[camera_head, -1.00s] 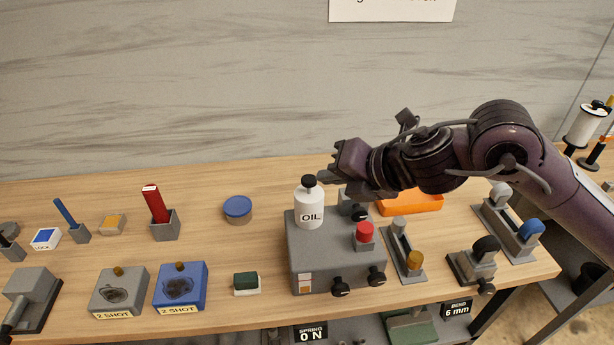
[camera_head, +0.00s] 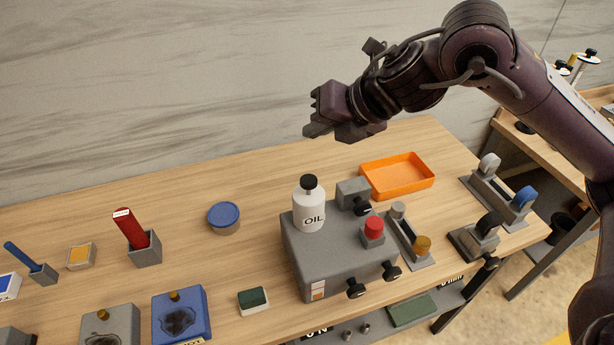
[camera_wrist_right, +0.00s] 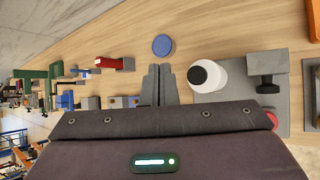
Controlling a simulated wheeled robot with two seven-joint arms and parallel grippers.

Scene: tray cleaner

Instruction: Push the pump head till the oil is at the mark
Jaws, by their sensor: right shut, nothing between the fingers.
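The white oil bottle (camera_head: 309,212) with its black pump head (camera_head: 309,182) stands upright on the grey block (camera_head: 340,262). Its label reads OIL. No oil level or mark can be made out on it. My right gripper (camera_head: 308,117) is shut and empty, raised above and behind the bottle, clear of the pump head. In the right wrist view, the shut fingers (camera_wrist_right: 158,84) lie to the left of the bottle (camera_wrist_right: 207,76) and its black top (camera_wrist_right: 197,76). My left gripper is not in view.
A red button (camera_head: 373,226) and black knobs (camera_head: 355,288) are on the grey block. An orange tray (camera_head: 400,176) lies behind it to the right. A blue-lidded tin (camera_head: 224,216) and a red-handled tool (camera_head: 130,229) stand to the left. Lever fixtures (camera_head: 475,237) stand at the right.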

